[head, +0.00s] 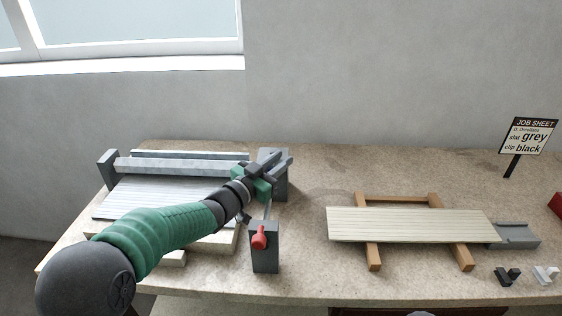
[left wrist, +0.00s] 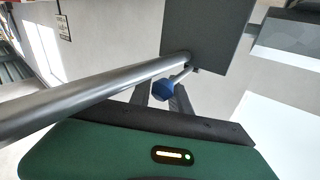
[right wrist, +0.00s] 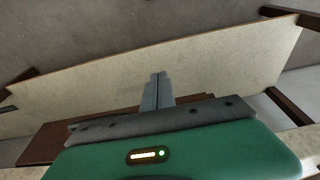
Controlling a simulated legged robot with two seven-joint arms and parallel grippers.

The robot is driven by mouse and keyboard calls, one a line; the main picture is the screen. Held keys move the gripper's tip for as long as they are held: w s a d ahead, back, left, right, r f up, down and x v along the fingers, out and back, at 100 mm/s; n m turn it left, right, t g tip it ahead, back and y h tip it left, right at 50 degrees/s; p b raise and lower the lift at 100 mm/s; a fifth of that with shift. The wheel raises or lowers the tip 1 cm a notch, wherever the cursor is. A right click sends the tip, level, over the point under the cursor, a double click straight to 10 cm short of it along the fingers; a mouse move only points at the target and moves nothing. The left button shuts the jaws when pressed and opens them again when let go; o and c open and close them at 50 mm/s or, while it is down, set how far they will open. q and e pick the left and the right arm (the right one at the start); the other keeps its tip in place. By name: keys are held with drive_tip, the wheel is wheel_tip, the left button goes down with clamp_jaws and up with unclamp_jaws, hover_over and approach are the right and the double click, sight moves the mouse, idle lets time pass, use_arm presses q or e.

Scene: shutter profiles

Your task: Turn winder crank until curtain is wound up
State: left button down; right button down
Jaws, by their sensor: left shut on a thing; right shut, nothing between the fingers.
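The winder stands at the left of the bench, with a grey roller bar (head: 180,167) between two dark end blocks. The pale grey slatted curtain (head: 150,198) lies flat in front of the bar. My left gripper (head: 268,170) is at the right end block (head: 280,182). In the left wrist view its fingers (left wrist: 170,95) are shut on the blue crank knob (left wrist: 177,91), beside a dark block (left wrist: 208,35). In the head view my left arm hides the knob and part of the curtain.
A grey post with a red lever (head: 259,238) stands near the front edge. The pale panel (head: 410,225) rests on a wooden frame (head: 373,256). Black (head: 507,276) and light grey (head: 545,275) clips lie at right. A job sheet sign (head: 529,136) stands behind.

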use_arm(q)
drive_tip(key=shift+w+a+r, duration=0.1)
drive_tip(key=shift+a, duration=0.2)
idle(0.5)
drive_tip(key=c, duration=1.5)
unclamp_jaws()
drive_tip(key=o, duration=0.3)
drive_tip(key=shift+a, duration=0.2)
drive_tip(key=p+v, duration=0.1)
drive_tip(key=v, duration=1.6)
